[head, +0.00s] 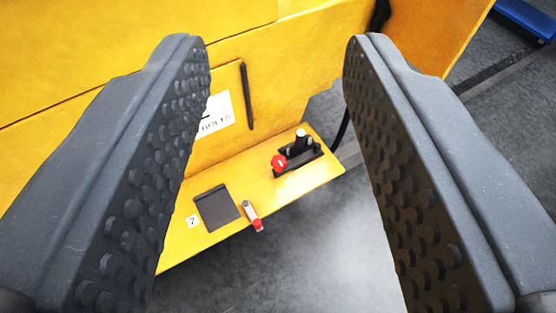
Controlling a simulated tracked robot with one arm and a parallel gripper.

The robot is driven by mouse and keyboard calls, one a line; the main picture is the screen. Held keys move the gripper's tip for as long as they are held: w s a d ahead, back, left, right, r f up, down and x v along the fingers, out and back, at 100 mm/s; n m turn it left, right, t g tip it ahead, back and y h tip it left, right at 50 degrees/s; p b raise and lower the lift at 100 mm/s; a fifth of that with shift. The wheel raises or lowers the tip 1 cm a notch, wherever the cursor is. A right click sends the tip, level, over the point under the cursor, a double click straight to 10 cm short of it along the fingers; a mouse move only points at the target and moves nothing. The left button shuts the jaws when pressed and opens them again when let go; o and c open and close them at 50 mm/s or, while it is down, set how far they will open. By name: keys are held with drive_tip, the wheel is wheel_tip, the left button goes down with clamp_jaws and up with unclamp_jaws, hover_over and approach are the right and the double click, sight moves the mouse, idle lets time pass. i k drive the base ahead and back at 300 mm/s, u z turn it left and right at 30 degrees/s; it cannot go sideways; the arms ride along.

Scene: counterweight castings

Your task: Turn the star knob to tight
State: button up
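A small red knob (279,162), which looks like the star knob, sits at the left end of a black fixture (297,159) on a yellow ledge (205,241). A pale mark shows on the knob, too small to read. A dark post with a light top stands up from the fixture. My gripper (275,48) is open and empty. Its two dark studded fingers frame the view at left and right, and the knob shows between them, some distance away and untouched.
A dark flat plate (216,207), a small white tag (193,221) and a red-and-grey cylindrical item (253,216) are on the ledge. A yellow wall (285,75) with a printed white label (217,114) and a black bar (247,96) rises behind. Grey floor (290,255) lies in front.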

sight(279, 162)
drive_tip(key=k, duration=1.3)
drive_tip(key=u, duration=0.4)
drive_tip(key=i, duration=1.1)
drive_tip(key=z, duration=0.4)
drive_tip(key=i, duration=0.9)
drive_tip(key=z, duration=0.75)
